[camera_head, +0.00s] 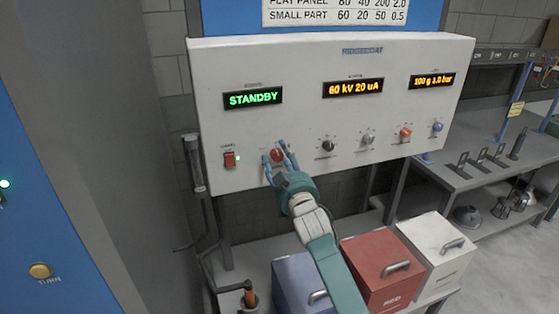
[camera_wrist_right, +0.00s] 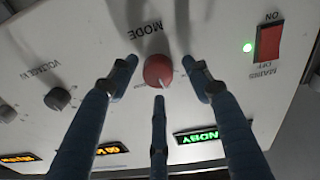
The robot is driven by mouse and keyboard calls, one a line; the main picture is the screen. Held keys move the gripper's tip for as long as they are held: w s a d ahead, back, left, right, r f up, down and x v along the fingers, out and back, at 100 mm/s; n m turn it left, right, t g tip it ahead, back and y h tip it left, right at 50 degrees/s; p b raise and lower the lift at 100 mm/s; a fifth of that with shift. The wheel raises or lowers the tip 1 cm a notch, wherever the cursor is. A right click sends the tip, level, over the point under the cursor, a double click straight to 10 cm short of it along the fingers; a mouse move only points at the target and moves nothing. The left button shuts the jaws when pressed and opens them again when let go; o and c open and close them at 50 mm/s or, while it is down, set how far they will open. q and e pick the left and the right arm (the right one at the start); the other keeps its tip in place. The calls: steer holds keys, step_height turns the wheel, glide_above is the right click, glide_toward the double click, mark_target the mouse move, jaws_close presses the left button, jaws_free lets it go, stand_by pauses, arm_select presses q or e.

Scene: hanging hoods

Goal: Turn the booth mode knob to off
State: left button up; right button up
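The red booth mode knob (camera_head: 277,155) sits on the white control panel (camera_head: 300,65), below the green STANDBY display (camera_head: 253,99). In the right wrist view the panel appears upside down, and the red knob (camera_wrist_right: 158,71) is by the word MODE. Its white pointer mark faces the lower right there. My right gripper (camera_head: 280,153) is at the knob with its blue fingers spread around it. In the wrist view the right gripper (camera_wrist_right: 160,75) shows gaps between fingertips and knob, so it looks open. Finger depth against the panel is hard to judge. My left gripper is not in view.
A red mains switch (camera_head: 229,160) with a lit green lamp is left of the knob. A black knob (camera_head: 328,145) and other knobs are to the right. Blue, red (camera_head: 383,270) and white bins stand below. A grey shelf (camera_head: 465,180) holds tools at right.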

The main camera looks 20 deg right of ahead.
steer(key=shift+f, duration=0.2)
steer(key=shift+s, duration=0.25)
steer(key=s+f, duration=0.1)
steer(key=s, duration=1)
steer(key=shift+s, duration=0.2)
steer(key=shift+a, duration=0.1)
